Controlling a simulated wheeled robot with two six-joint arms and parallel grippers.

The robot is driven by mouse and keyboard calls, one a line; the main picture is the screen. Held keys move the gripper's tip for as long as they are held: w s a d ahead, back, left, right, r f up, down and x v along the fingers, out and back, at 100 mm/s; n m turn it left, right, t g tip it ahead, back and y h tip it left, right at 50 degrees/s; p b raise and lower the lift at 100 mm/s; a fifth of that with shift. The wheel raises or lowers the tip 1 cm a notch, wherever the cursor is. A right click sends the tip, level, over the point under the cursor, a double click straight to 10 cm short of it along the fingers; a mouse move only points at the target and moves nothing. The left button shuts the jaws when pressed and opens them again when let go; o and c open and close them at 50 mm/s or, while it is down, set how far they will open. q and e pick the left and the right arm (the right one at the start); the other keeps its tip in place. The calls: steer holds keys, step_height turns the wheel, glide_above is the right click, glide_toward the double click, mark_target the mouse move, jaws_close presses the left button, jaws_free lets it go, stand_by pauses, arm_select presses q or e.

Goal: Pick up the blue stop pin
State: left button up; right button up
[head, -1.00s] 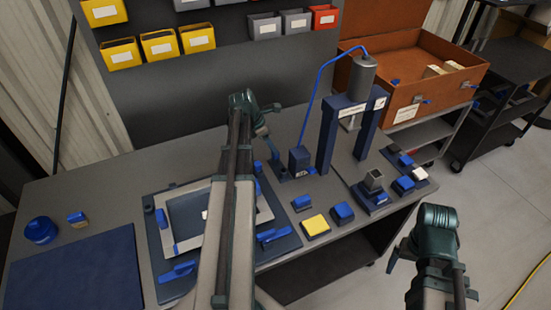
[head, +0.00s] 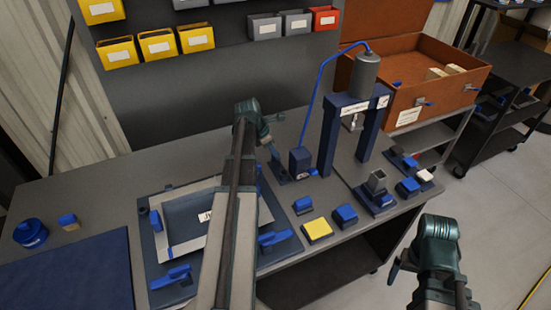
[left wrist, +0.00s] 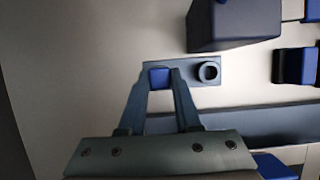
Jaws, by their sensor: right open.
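The blue stop pin (left wrist: 160,77) shows as a small blue square on a dark holder plate (left wrist: 186,73) in the left wrist view. A round ring socket (left wrist: 209,72) stands beside it on the plate. My left gripper (left wrist: 161,74) is open, its two fingertips one on each side of the pin in that view; contact cannot be told. In the head view my left gripper (head: 268,143) points down just above the holder plate (head: 279,172), and the pin is hard to make out. My right gripper (head: 395,270) is open and empty, off the bench's front edge.
A blue block (head: 300,160) with a cable and a press frame (head: 328,138) stand right of my left gripper. A fixture plate (head: 150,230) with blue clamps lies under my left forearm. A yellow-topped block (head: 318,230) sits near the front edge.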

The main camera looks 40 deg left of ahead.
arm_select(q)
jaws_close()
steer(key=shift+r, duration=0.1)
steer(key=shift+r+p, duration=0.45)
steer(key=shift+p, duration=0.05)
step_height(320, 180, up, 3)
steer(key=p, duration=0.3)
steer(key=s+d+p, duration=0.1)
steer(key=s+d, duration=0.8)
steer(key=d, duration=0.4)
steer(key=shift+r, duration=0.45)
steer(key=shift+d, duration=0.1)
